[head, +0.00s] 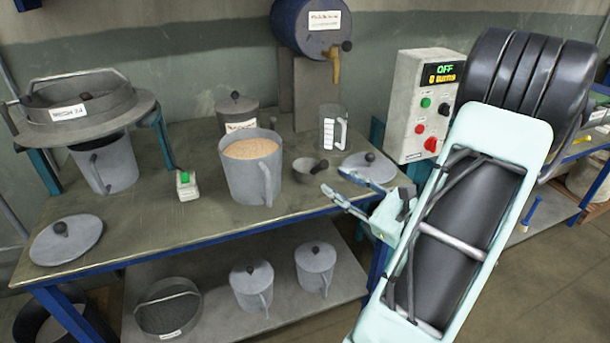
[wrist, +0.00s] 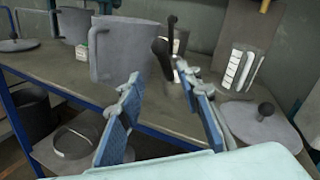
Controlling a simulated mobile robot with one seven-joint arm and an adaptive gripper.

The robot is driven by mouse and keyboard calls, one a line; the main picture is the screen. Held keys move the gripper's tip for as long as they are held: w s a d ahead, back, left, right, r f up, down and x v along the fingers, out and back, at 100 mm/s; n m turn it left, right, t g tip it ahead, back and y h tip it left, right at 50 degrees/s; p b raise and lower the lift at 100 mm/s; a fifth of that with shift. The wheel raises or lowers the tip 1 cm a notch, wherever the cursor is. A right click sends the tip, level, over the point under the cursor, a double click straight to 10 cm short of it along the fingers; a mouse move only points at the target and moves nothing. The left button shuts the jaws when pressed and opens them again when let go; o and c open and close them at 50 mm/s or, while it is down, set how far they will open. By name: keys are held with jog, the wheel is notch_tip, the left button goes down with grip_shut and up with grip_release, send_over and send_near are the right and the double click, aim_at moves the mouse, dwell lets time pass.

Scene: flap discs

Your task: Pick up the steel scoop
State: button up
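The steel scoop (head: 304,178), a small grey cup with a short dark handle, sits on the workbench just right of the big pot of grain. In the head view its handle points up and to the right, toward my gripper (head: 334,181). My gripper is open and empty, with its blue fingers a short way right of the scoop and apart from it. In the wrist view the scoop's dark handle (wrist: 161,47) shows beyond and between the open fingertips (wrist: 158,75). Its cup is hard to make out there.
The pot of grain (head: 240,170) stands close left of the scoop. A clear measuring jug (head: 332,130) stands behind, and a round lid (head: 368,168) lies right, near my fingers. A control box (head: 419,100) stands at the back right. The bench front is mostly bare.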

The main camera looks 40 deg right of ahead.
aim_at(319, 168)
jog(key=w, duration=0.7)
jog(key=shift+w+a+r, duration=0.1)
jog(key=shift+w+a, duration=0.05)
jog(key=shift+w, duration=0.25)
grip_shut()
